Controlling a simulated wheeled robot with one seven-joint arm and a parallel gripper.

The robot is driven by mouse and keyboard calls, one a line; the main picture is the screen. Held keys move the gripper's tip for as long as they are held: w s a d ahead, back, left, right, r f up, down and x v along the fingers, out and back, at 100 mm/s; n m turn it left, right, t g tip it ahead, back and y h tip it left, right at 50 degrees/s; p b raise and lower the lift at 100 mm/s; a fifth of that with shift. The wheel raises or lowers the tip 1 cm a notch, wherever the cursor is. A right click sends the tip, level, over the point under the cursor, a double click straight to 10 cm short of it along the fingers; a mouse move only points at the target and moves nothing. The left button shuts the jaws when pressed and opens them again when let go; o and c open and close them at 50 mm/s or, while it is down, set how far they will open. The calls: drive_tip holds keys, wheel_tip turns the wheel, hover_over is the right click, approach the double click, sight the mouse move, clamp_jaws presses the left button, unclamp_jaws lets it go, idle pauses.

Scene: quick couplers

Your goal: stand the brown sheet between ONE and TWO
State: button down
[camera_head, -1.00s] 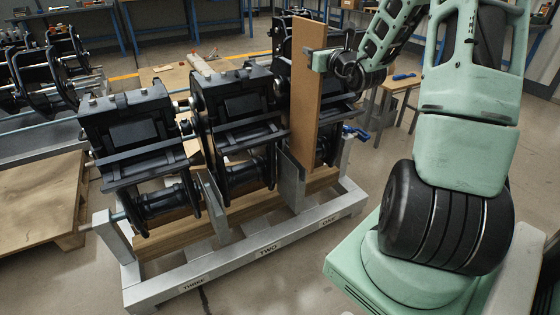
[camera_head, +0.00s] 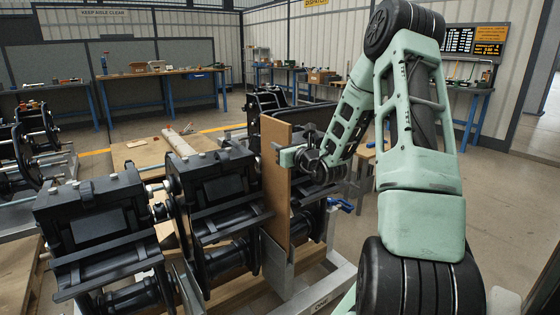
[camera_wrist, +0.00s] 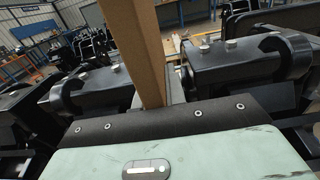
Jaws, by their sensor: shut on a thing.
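The brown sheet (camera_head: 276,180) stands upright in my gripper (camera_head: 284,156), which is shut on its upper part near one edge. The sheet is between the middle black coupler, TWO (camera_head: 222,190), and the right coupler, ONE (camera_head: 310,192), which it partly covers. Its lower end is close to a grey upright plate (camera_head: 277,268); I cannot tell whether they touch. In the wrist view the sheet (camera_wrist: 144,45) rises beyond my gripper's body, with a black coupler on either side.
The left coupler, THREE (camera_head: 95,225), stands on the same grey frame. The ONE label (camera_head: 321,303) is at the frame's front right. Workbenches (camera_head: 150,75) line the far wall.

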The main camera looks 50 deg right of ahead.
drive_tip(key=shift+f, duration=1.6)
drive_tip(key=shift+b, duration=0.3)
drive_tip(key=shift+f, duration=0.15)
drive_tip(key=c, duration=1.5)
unclamp_jaws()
drive_tip(key=shift+o, duration=0.2)
